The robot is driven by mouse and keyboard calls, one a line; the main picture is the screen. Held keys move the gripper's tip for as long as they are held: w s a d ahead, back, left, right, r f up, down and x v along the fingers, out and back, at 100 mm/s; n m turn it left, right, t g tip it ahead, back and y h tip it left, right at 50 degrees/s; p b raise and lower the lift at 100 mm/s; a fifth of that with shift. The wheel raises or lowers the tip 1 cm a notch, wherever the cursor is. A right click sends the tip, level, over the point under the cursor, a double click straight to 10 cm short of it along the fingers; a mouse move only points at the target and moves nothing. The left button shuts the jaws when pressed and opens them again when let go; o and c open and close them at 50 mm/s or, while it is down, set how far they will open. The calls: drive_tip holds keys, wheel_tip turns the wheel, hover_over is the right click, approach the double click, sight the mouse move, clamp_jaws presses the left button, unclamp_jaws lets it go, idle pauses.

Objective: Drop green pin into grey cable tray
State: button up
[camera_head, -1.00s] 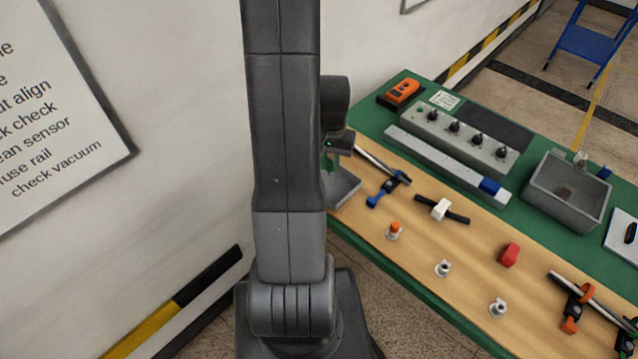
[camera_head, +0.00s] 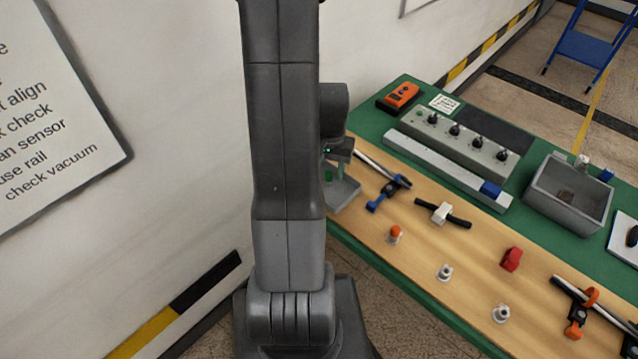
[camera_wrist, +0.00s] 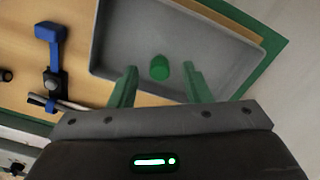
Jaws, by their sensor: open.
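The grey cable tray (camera_head: 346,192) sits at the near left end of the bench, partly hidden by my arm in the head view. In the wrist view the tray (camera_wrist: 225,48) spreads below my gripper. My gripper (camera_wrist: 160,72) is open, its two green fingers spread apart over the tray. The green pin (camera_wrist: 159,67) shows between the fingertips against the tray floor, with clear gaps to both fingers. I cannot tell whether it touches the floor. In the head view the gripper (camera_head: 334,170) is small and partly hidden behind my arm.
A blue-handled clamp (camera_head: 388,192) lies right of the tray. A white clip with black arms (camera_head: 442,212), an orange-topped fitting (camera_head: 395,234), a red piece (camera_head: 511,258) and a grey bin (camera_head: 568,192) are farther right. The wall is close on the left.

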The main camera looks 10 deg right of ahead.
wheel_tip(320, 180, up, 13)
drive_tip(key=shift+r, duration=0.15)
idle(0.6)
wheel_tip(320, 180, down, 14)
drive_tip(key=shift+r, duration=0.1)
drive_tip(key=shift+r+p, duration=0.8)
drive_tip(key=shift+r, duration=0.15)
drive_tip(key=shift+r+p, duration=0.35)
drive_tip(key=shift+r, duration=0.2)
drive_tip(key=shift+f, duration=0.1)
